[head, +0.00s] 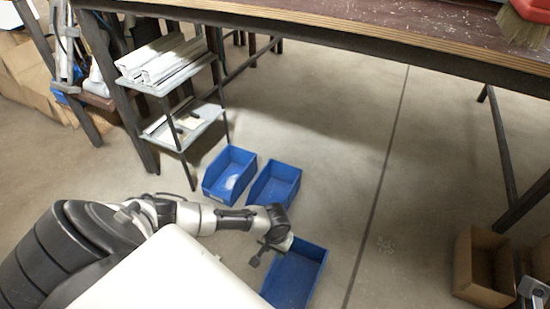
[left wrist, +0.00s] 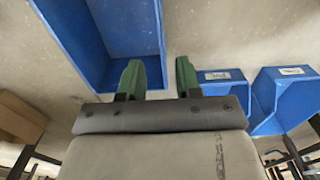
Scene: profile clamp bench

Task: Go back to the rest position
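My left gripper (head: 268,250) hangs over the floor beside the near blue bin (head: 298,275), partly overlapping the bin's upper left edge in the head view. In the left wrist view its two green fingers (left wrist: 159,78) stand apart with nothing between them, so it is open and empty. A blue bin (left wrist: 70,45) lies beyond the fingers in that view, with its inside empty where visible. A grey and dark part (head: 535,290) at the lower right edge of the head view may be my right arm's end; no fingers can be made out on it.
Two more blue bins (head: 228,172) (head: 274,185) stand on the floor by a shelf rack (head: 165,85) holding white profiles (head: 160,60). A workbench (head: 400,30) spans the top, with a brush (head: 525,22). A cardboard box (head: 482,265) sits lower right. The central floor is clear.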

